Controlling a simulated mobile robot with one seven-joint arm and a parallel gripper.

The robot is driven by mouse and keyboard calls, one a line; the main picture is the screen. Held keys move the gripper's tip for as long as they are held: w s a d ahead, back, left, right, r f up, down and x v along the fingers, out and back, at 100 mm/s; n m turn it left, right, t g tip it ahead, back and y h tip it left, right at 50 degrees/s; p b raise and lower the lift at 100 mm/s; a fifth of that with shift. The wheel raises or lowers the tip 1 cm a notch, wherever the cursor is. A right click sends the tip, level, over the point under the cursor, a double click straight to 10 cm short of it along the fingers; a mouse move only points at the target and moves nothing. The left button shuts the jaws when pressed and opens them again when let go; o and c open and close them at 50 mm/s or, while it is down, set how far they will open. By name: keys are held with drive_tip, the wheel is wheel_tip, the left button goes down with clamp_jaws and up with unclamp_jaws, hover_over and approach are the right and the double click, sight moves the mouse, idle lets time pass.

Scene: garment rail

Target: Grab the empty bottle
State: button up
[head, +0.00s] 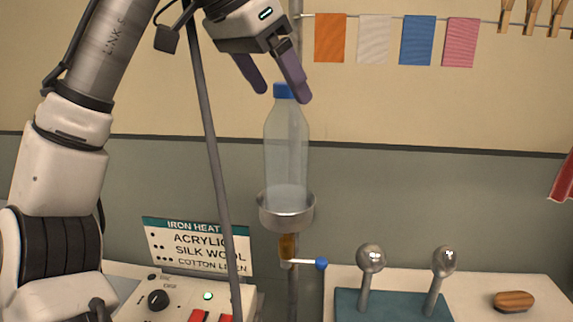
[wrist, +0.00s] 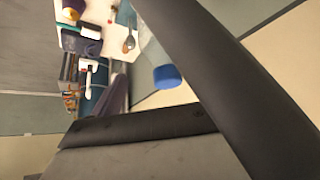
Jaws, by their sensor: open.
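The empty bottle (head: 286,145) is clear with a blue cap and stands upright in a round metal cup holder (head: 287,212) on a thin pole. My gripper (head: 284,95) is just above it, pointing down, its two purple fingers apart with nothing held. The fingertips are at about cap height in the picture, one to each side of the cap; I cannot tell whether the right one touches. In the wrist view the blue cap (wrist: 167,77) shows near the middle, and dark parts hide much of the bottle.
A control box (head: 180,298) with a dial stands at lower left, below an iron-heat sign (head: 198,246). Two metal ball-topped posts stand on a teal base (head: 392,305) at lower right. A wooden brush (head: 514,301) lies beside them. Cloth swatches (head: 374,39) hang at upper right.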

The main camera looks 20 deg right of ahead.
sight(291, 110)
drive_tip(key=x, duration=0.2)
drive_tip(key=w+p+x, duration=0.1)
drive_tip(key=x, duration=0.2)
drive_tip(key=shift+d+f, duration=0.25)
drive_tip(key=shift+f, duration=0.1)
drive_tip(key=shift+c, duration=0.3)
drive_tip(key=c, duration=1.2)
